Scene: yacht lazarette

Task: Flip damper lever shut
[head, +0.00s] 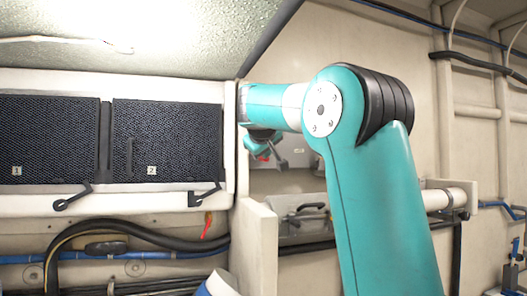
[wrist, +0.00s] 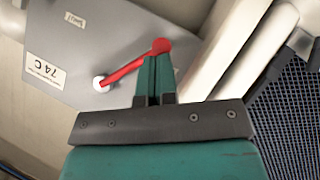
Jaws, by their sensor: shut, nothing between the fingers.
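The damper lever (wrist: 130,66) is a red bar on a grey plate (wrist: 60,55) in the wrist view. It slants from a white round end at lower left to a red round end at upper right. The plate carries a small label reading "SHUT" near its top and a "74 C" tag. My gripper (wrist: 155,62) is shut and empty, its fingertips just below the lever's red end; I cannot tell whether they touch it. In the head view my gripper (head: 256,146) is small beside a bit of red, in front of the recessed wall.
Two black mesh panels, marked 1 (head: 48,140) and 2 (head: 170,140), are at left with dark latches below. A white divider (head: 255,245) stands below my arm. Black hoses (head: 110,225) run along the lower left. In the wrist view, blue-black mesh (wrist: 288,110) lies at right.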

